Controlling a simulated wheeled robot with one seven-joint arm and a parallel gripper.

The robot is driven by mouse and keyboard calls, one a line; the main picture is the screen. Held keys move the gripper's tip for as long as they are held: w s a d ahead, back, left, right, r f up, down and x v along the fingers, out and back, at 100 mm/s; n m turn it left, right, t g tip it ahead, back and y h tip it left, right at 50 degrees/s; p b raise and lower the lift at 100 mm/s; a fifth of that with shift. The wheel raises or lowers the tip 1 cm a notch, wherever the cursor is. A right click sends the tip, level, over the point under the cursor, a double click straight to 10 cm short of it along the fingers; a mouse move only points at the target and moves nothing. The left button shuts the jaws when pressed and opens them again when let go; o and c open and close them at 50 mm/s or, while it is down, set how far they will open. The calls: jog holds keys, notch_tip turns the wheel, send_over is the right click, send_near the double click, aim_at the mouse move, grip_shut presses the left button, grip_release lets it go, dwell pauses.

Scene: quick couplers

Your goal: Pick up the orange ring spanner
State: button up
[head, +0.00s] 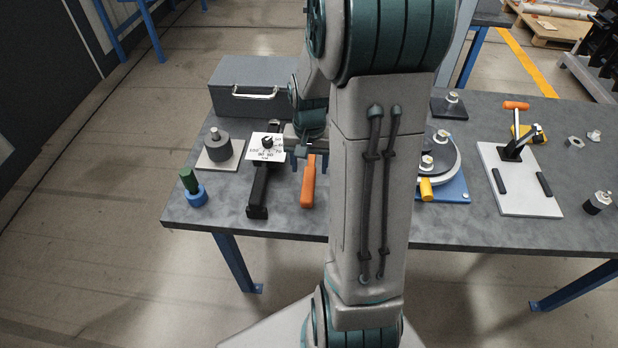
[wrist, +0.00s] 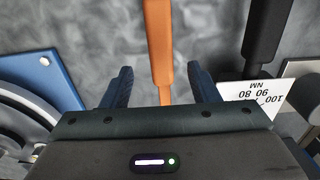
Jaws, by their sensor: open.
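The orange ring spanner (head: 308,184) lies on the grey table in the head view, its handle toward the front edge and its far part hidden behind my arm. In the wrist view the orange handle (wrist: 159,45) runs from the top edge down between my fingers. My gripper (wrist: 161,78) is open, with one finger on each side of the handle and a clear gap on both sides. The spanner's ring end is hidden under the gripper body. In the head view my gripper is mostly hidden by my arm.
A black torque tool (head: 259,190) with a white dial plate (head: 265,154) lies close to the left of the spanner. A blue plate (head: 454,190) with a round flange is to the right. A grey case (head: 240,105) stands behind. A blue-and-green part (head: 194,193) sits front left.

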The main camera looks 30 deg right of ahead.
aim_at(309, 178)
jog(key=shift+w+f+p, duration=0.2)
jog(key=shift+f+p, duration=0.25)
jog(key=shift+f, duration=2.45)
jog(key=c, duration=1.1)
